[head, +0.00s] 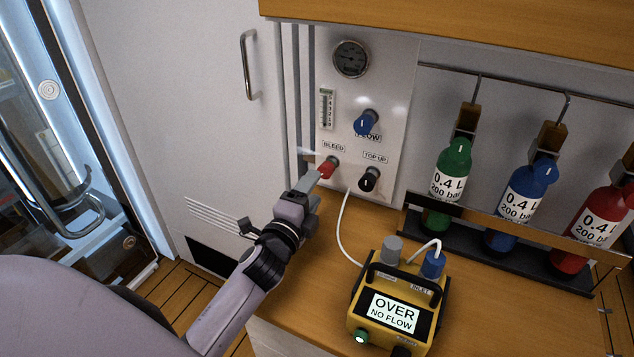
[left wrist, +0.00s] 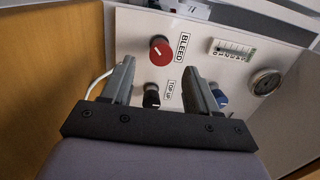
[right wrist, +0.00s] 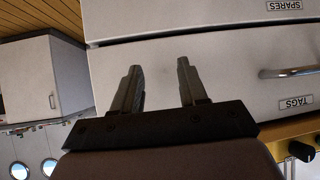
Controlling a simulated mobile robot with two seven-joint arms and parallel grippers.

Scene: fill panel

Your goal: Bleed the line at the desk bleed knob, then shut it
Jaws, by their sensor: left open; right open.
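The red bleed knob (head: 328,167) sits under the BLEED label on the white panel (head: 395,100). In the left wrist view the red knob (left wrist: 160,51) shows a white pointer line and lies beyond the fingertips. My left gripper (head: 310,185) is open and close in front of the knob. In the left wrist view its fingers (left wrist: 162,78) hold nothing, and the knob is seen past the gap between them. Whether a finger touches the knob I cannot tell. My right gripper (right wrist: 158,82) is open and empty, facing white drawers, away from the panel.
The black top-up knob (head: 369,179) and blue flow knob (head: 366,122) are close to the bleed knob. A gauge (head: 351,59) is above. A yellow meter (head: 392,308) reading "OVER NO FLOW" stands on the desk with a white hose (head: 344,228). Green, blue and red bottles stand right.

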